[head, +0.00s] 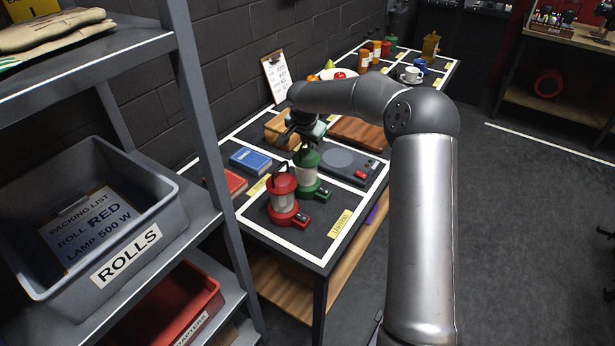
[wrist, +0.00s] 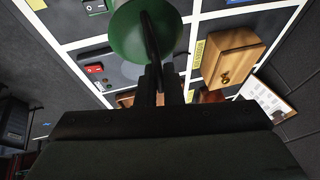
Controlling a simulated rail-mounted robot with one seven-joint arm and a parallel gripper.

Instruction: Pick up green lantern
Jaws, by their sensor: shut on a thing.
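The green lantern (head: 306,174) stands upright on the table beside a red lantern (head: 283,196), in the front section marked with white tape. My gripper (head: 298,137) is right above the green lantern, at its top. In the wrist view the lantern's green round cap (wrist: 142,38) sits under the fingers (wrist: 158,74), which are shut on its dark upright handle (wrist: 149,34). The lantern's body is hidden below the cap there. In the head view it looks at table level, though I cannot tell whether its base touches the table.
A hot plate (head: 345,163) lies right behind the lantern. A blue book (head: 250,160) lies to the left. A wooden box (head: 281,128) stands just behind my gripper. A grey shelf with a rolls bin (head: 140,230) stands at the near left. The floor right of the table is clear.

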